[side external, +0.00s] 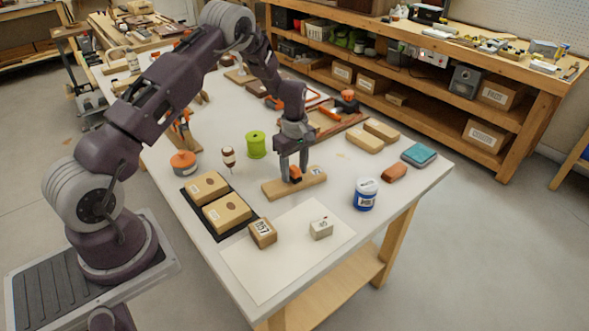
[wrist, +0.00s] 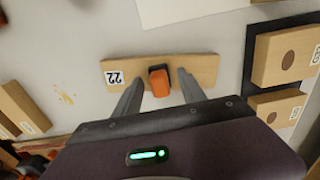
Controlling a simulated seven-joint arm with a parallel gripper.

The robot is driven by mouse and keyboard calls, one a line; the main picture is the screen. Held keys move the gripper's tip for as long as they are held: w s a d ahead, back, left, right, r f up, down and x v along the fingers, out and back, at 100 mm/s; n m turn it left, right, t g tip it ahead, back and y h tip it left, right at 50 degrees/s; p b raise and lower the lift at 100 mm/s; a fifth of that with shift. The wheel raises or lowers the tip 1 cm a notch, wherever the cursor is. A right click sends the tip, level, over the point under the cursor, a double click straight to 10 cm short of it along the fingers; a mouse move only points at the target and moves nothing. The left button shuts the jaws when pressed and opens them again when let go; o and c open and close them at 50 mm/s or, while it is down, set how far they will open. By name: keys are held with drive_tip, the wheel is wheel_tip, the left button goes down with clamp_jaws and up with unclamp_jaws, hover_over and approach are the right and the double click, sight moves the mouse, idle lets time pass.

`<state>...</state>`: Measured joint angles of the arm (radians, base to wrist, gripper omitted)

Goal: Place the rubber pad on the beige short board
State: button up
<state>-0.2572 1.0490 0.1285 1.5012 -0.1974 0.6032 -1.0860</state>
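The beige short board (side external: 310,182) lies flat near the middle of the table, with a white "22" label at one end; it also shows in the wrist view (wrist: 202,70). A small orange block with a dark part (wrist: 159,82), perhaps the rubber pad, is at the board's middle and appears to rest on it; it also shows in the side view (side external: 296,175). My gripper (side external: 293,172) is low over the board. Its fingers are apart on either side of the block, with gaps visible in the wrist view (wrist: 160,76). A teal pad (side external: 419,153) lies at the table's right edge.
A blue-labelled jar (side external: 365,194) and a reddish-brown block (side external: 394,173) stand right of the board. A green spool (side external: 256,145) is behind-left. A black tray (side external: 190,198) holds two tan blocks. A white sheet (side external: 265,275) in front has two small blocks.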

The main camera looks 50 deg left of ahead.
wheel_tip(320, 180, up, 13)
wheel_tip(320, 180, up, 7)
drive_tip(key=m+t, duration=0.1)
drive_tip(key=m, duration=0.1)
hover_over(294, 168)
drive_tip(key=s+d, duration=0.2)
drive_tip(key=d, duration=0.1)
drive_tip(key=s+d+r+m+t, duration=0.2)
drive_tip(key=s+d+r+m, duration=0.35)
drive_tip(key=s+r, duration=0.3)
drive_tip(key=s+d+r+m+t, duration=0.1)
drive_tip(key=s+d+m, duration=0.2)
drive_tip(key=s, duration=0.7)
drive_tip(key=s+d+r+m+t, duration=0.1)
drive_tip(key=s+d+r+m, duration=0.1)
drive_tip(key=s+d+m, duration=0.2)
drive_tip(key=s+m, duration=0.3)
drive_tip(key=s, duration=0.3)
drive_tip(key=shift+s+t, duration=0.3)
drive_tip(key=shift+s, duration=0.05)
